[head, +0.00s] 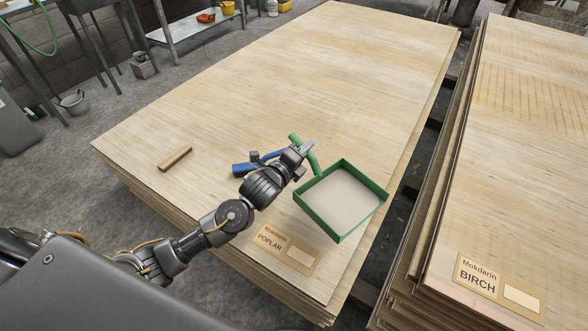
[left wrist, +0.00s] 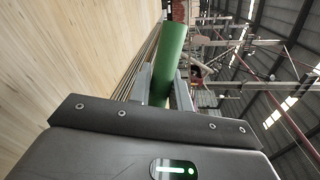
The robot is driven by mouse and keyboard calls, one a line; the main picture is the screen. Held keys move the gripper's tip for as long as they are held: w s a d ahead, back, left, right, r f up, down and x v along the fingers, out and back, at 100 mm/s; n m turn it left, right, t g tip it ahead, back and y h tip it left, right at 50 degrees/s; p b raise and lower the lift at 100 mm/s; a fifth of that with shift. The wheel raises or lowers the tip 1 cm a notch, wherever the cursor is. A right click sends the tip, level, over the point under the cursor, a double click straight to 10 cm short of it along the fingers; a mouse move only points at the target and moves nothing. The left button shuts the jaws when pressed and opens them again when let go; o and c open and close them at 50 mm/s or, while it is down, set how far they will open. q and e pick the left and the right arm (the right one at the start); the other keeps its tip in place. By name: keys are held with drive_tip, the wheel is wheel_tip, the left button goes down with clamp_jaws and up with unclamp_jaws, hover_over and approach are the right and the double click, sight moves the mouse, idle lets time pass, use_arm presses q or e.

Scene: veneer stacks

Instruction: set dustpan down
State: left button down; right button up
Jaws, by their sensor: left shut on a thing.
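A green dustpan (head: 341,198) with a pale inside is over the near right part of the poplar veneer stack (head: 300,80). My left gripper (head: 306,152) is shut on its green handle. The handle (left wrist: 171,58) also shows between the fingers in the left wrist view. I cannot tell whether the pan touches the wood. A blue thing (head: 243,169) lies on the stack behind my left wrist, partly hidden by it. My right gripper does not show.
A poplar label (head: 284,250) is near the front edge. The birch stack (head: 510,170) stands to the right across a narrow gap. The far part of the poplar stack is clear.

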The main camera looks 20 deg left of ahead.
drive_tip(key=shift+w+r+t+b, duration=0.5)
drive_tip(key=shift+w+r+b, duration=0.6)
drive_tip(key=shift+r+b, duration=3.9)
use_arm(q)
drive_tip(key=shift+m+h, duration=0.5)
drive_tip(key=shift+h, duration=0.1)
drive_tip(key=w+a+f, duration=0.1)
drive_tip(key=w+f, duration=0.1)
drive_tip(key=f, duration=0.3)
drive_tip(key=w+a+f, duration=0.1)
drive_tip(key=a+f, duration=0.1)
drive_tip(key=f, duration=0.4)
drive_tip(key=w+a+f, duration=0.2)
drive_tip(key=f, duration=0.3)
drive_tip(key=shift+w+a+f, duration=0.25)
drive_tip(key=shift+w+f, duration=0.1)
drive_tip(key=shift+f, duration=0.3)
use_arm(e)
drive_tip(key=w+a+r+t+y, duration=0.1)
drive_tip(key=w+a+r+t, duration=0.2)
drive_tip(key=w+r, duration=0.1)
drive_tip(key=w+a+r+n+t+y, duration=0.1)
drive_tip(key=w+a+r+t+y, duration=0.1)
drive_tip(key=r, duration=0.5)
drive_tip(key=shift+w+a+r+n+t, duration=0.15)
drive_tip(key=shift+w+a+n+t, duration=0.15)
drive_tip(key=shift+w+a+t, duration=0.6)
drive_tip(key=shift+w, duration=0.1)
